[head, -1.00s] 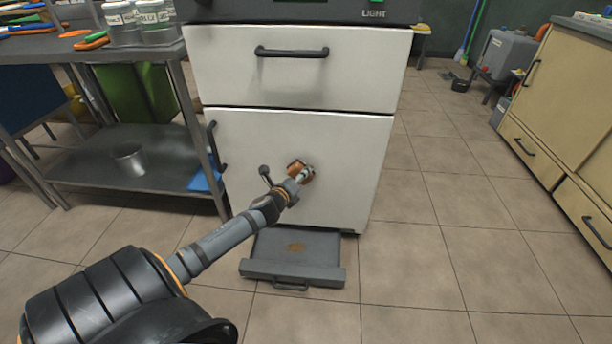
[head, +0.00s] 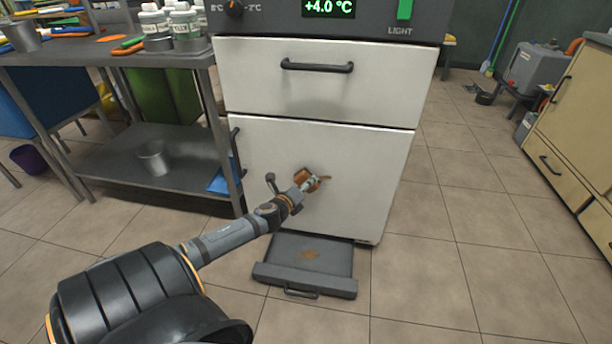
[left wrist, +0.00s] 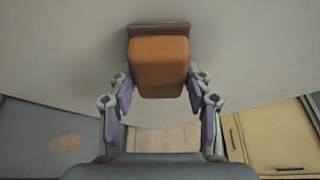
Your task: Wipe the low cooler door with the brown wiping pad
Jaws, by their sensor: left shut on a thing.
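The low cooler door (head: 355,165) is the white lower panel of the cooler, with a dark upright handle at its left edge. It looks shut and has faint grey smudges. My left gripper (head: 308,184) is in front of the middle of this door. It is shut on the brown wiping pad (head: 314,178). In the left wrist view the pad (left wrist: 160,65) sits between the two fingers, with its darker far edge at or close to the pale door (left wrist: 60,50). I cannot tell for sure whether it touches. My right gripper is not in view.
A grey tray (head: 300,273) with a brown stain sticks out on the floor below the door. A steel table (head: 150,178) with a lower shelf stands at the left. Beige cabinets (head: 575,130) stand at the right. The tiled floor between is clear.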

